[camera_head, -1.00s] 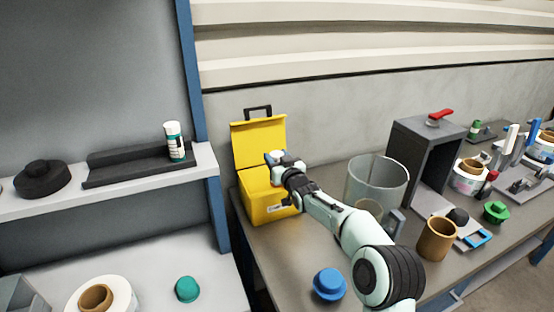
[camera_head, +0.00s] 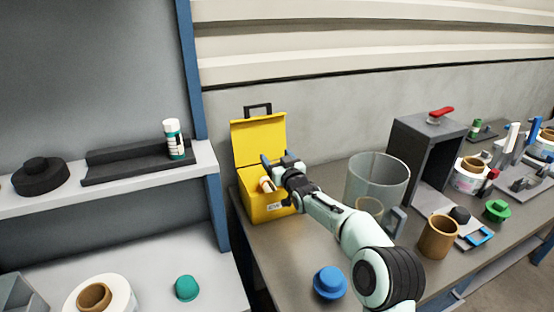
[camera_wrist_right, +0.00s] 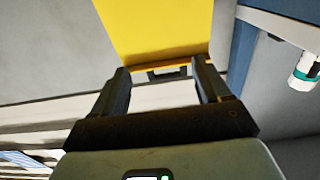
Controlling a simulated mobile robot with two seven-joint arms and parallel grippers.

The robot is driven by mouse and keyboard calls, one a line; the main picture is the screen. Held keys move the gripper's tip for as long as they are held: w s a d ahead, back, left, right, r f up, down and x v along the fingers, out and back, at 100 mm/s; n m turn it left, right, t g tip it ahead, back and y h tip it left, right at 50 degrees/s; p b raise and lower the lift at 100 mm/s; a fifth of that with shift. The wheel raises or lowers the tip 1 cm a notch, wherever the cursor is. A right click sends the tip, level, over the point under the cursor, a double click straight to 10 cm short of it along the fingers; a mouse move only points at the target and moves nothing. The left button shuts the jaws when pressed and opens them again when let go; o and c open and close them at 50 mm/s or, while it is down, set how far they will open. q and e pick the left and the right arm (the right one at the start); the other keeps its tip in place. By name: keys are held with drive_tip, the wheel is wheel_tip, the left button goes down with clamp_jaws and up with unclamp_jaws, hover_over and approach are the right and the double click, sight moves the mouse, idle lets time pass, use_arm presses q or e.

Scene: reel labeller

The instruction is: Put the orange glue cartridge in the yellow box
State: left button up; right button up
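The yellow box (camera_head: 266,208) stands on the bench with its lid (camera_head: 259,143) raised. A small pale cylinder with an orange-brown part, which looks like the orange glue cartridge (camera_head: 267,184), sits tilted inside the box opening; its lower part is hidden. My right gripper (camera_head: 277,159) is above the box, open and apart from the cylinder. In the right wrist view, the right gripper (camera_wrist_right: 163,76) has its fingers spread with nothing between them, and the yellow lid (camera_wrist_right: 155,30) shows beyond. My left gripper is not in view.
A blue knob (camera_head: 329,283) and a brown cup (camera_head: 438,238) are nearer. A white-and-green bottle (camera_head: 174,140) stands on the left shelf.

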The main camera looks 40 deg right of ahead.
drive_tip(key=r+b+v, duration=0.1)
drive_tip(key=b+v, duration=0.1)
drive_tip(key=v, duration=1)
drive_tip(key=shift+r, duration=0.25)
